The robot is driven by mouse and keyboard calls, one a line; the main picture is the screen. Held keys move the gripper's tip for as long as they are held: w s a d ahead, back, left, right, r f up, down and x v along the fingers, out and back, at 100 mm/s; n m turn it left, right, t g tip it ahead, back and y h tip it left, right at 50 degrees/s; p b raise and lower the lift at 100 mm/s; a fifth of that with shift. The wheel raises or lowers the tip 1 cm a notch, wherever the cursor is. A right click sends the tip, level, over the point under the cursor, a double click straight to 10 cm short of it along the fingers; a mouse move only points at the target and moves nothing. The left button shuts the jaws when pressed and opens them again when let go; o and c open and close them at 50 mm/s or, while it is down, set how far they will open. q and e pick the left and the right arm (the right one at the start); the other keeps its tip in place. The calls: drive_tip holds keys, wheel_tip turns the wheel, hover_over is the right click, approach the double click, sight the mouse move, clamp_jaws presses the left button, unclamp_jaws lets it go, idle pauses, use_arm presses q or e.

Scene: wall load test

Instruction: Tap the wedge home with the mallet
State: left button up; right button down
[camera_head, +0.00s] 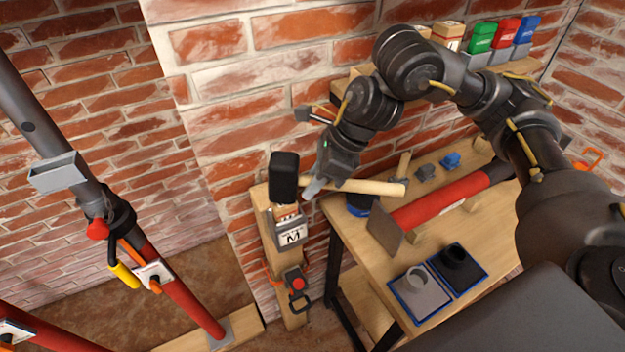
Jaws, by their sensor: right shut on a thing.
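The mallet has a black head (284,178) and a pale wooden handle (365,187) that points right. My right gripper (317,184) is shut on the handle close to the head, holding it in front of the brick wall. Just below the head is a grey bracket marked M (291,236) on an upright wooden post. A small pale piece with orange marks (287,213) shows in the bracket's top; it may be the wedge, partly hidden under the head. I cannot tell whether the head touches it. My left gripper is not in view.
A red clamp (297,283) sits lower on the post. The wooden bench (395,268) on the right holds a red prop (440,202) and two blue-edged trays. Red props stand at the left. A shelf with coloured boxes (482,37) is behind my right arm.

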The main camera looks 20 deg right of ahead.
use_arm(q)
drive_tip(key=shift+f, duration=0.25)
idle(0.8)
use_arm(e)
drive_tip(key=shift+w+f, duration=0.1)
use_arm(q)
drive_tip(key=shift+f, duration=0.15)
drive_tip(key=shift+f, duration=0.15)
use_arm(e)
drive_tip(key=shift+f, duration=0.1)
use_arm(q)
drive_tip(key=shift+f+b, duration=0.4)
drive_tip(key=shift+b, duration=0.25)
use_arm(e)
drive_tip(key=shift+f, duration=0.25)
idle(0.5)
